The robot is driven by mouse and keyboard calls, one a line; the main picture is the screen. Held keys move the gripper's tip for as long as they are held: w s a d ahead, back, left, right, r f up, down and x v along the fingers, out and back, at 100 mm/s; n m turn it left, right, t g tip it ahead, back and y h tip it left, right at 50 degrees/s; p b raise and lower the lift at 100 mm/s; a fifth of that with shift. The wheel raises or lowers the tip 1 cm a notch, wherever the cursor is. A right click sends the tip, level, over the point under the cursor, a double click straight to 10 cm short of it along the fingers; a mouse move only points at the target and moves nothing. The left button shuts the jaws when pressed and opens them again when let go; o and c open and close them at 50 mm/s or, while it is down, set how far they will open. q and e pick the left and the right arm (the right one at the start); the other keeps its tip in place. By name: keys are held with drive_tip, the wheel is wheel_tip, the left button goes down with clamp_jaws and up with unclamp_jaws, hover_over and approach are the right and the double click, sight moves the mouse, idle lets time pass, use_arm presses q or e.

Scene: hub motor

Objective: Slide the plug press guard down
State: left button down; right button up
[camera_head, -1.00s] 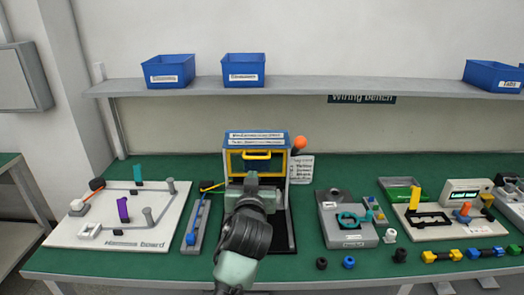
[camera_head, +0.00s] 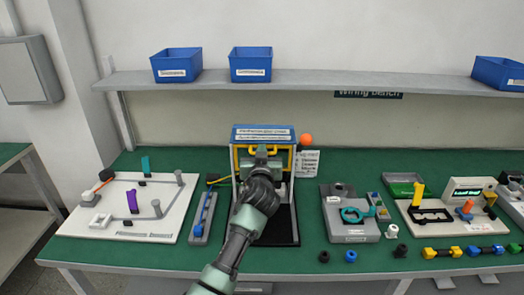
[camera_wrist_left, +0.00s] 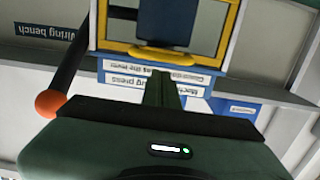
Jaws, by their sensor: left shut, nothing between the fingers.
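The plug press (camera_head: 236,190) stands at the middle of the bench with a blue top. Its guard (camera_head: 236,160) is a yellow frame with a clear pane, at the upper part of the press. In the left wrist view the guard (camera_wrist_left: 97,25) shows upside down with its yellow handle bar (camera_wrist_left: 160,54). My left gripper (camera_head: 262,150) is in front of the guard and covers part of it. Its shut, empty fingers (camera_wrist_left: 162,80) point at the handle bar and lie close to it. I cannot tell whether they touch. My right gripper is not in view.
An orange lever ball (camera_head: 306,140) sticks out at the press's right; it also shows in the left wrist view (camera_wrist_left: 50,103). A white wiring board (camera_head: 80,225) lies at left, a grey fixture (camera_head: 350,232) at right. Blue bins (camera_head: 250,66) stand on the shelf above.

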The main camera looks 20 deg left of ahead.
use_arm(q)
drive_tip(key=shift+f, duration=0.35)
